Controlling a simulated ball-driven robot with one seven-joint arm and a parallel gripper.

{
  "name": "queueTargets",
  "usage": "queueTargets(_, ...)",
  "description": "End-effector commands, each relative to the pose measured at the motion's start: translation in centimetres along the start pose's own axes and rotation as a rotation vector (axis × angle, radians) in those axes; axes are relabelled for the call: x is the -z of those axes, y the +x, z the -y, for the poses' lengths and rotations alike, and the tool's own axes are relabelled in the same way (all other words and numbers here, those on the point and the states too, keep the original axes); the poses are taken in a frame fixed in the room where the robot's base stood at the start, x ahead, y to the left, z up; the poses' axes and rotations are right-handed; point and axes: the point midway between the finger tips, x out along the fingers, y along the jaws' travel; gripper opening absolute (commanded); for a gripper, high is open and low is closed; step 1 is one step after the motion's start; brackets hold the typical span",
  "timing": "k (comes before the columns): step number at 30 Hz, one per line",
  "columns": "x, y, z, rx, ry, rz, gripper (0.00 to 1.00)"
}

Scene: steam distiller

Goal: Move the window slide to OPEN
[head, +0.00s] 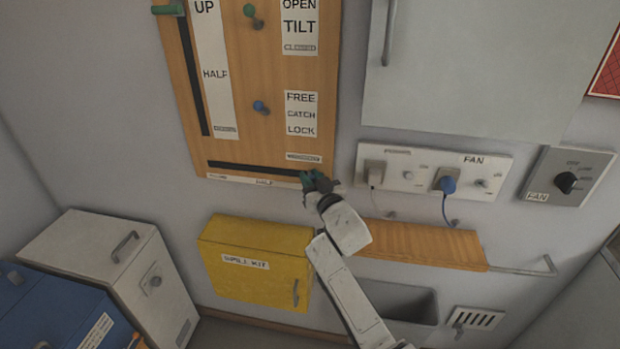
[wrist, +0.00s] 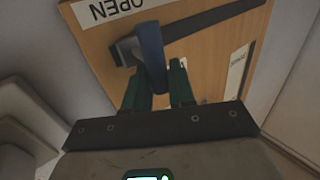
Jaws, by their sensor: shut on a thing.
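The window slide is a horizontal dark slot (head: 250,169) low on the wooden board (head: 225,150). Its blue handle (wrist: 150,55) shows in the wrist view, standing out from a dark block near the slot's end by the upside-down OPEN label (wrist: 120,8). My gripper (head: 308,180) is at the right end of the slot in the head view and hides the handle there. In the wrist view its green fingers (wrist: 158,76) are shut on the handle, one on each side. The slot (wrist: 220,25) runs away to the upper right there. The HALF label (head: 264,183) lies under the slot's middle.
Above are a vertical slide with a green handle (head: 168,9), a green knob (head: 257,23) and a blue knob (head: 260,106). A yellow box (head: 255,245) is below the board. A socket panel (head: 430,170) and wooden shelf (head: 425,243) are to the right.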

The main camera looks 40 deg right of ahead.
Motion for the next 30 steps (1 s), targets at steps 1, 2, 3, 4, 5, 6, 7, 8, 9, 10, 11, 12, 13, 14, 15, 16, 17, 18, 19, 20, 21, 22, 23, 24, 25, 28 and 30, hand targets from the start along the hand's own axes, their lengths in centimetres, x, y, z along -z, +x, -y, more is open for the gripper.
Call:
queueTargets(1, -0.1, -0.2, -0.6, -0.011, 0.001, 0.002, 0.00)
queueTargets(2, -0.2, -0.2, -0.6, -0.011, 0.001, 0.002, 0.00)
queueTargets(3, -0.2, -0.2, -0.7, -0.011, 0.001, 0.002, 0.26)
queueTargets(4, -0.2, -0.2, -0.7, -0.012, 0.001, 0.003, 0.29)
queueTargets(5, -0.2, -0.2, -0.7, -0.012, 0.001, 0.003, 0.32)
queueTargets(6, -0.2, -0.2, -0.7, -0.012, 0.001, 0.003, 0.35)
queueTargets(7, -0.2, -0.2, -0.7, -0.011, 0.001, 0.003, 0.38)
queueTargets(8, -0.1, -0.2, -0.6, -0.011, 0.001, 0.002, 0.41)
queueTargets(9, -0.1, -0.1, -0.6, -0.010, 0.001, 0.002, 0.42)
queueTargets(10, -0.1, -0.1, -0.6, -0.010, 0.001, 0.002, 0.42)
queueTargets(11, -0.1, -0.1, -0.5, -0.009, 0.001, 0.002, 0.42)
queueTargets(12, -0.1, -0.1, -0.5, -0.008, 0.001, 0.002, 0.42)
queueTargets(13, -0.1, -0.1, -0.5, -0.008, 0.001, 0.002, 0.42)
queueTargets(14, -0.1, -0.1, -0.4, -0.008, 0.001, 0.002, 0.42)
queueTargets(15, -0.1, -0.1, -0.4, -0.007, 0.001, 0.002, 0.42)
queueTargets(16, -0.1, -0.1, -0.4, -0.007, 0.001, 0.002, 0.42)
queueTargets(17, -0.1, -0.1, -0.4, -0.007, 0.001, 0.002, 0.42)
queueTargets(18, -0.1, -0.2, -0.4, -0.006, 0.001, 0.002, 0.42)
queueTargets(19, -0.1, -0.4, -0.4, -0.006, 0.001, 0.002, 0.42)
queueTargets(20, -0.1, -0.6, -0.4, -0.006, 0.001, 0.002, 0.42)
queueTargets(21, -0.2, -0.9, -0.4, -0.006, 0.002, 0.003, 0.42)
queueTargets(22, -0.1, -1.3, -0.4, -0.007, 0.003, 0.003, 0.42)
queueTargets(23, -0.1, -1.7, -0.4, -0.008, 0.002, 0.003, 0.42)
queueTargets(24, -0.1, -2.3, -0.5, -0.009, 0.002, 0.004, 0.42)
queueTargets(25, -0.1, -2.8, -0.4, -0.008, 0.003, 0.003, 0.42)
queueTargets(28, -0.1, -4.8, -0.5, -0.009, 0.004, 0.004, 0.42)
queueTargets(30, -0.1, -6.1, -0.5, -0.009, 0.004, 0.003, 0.42)
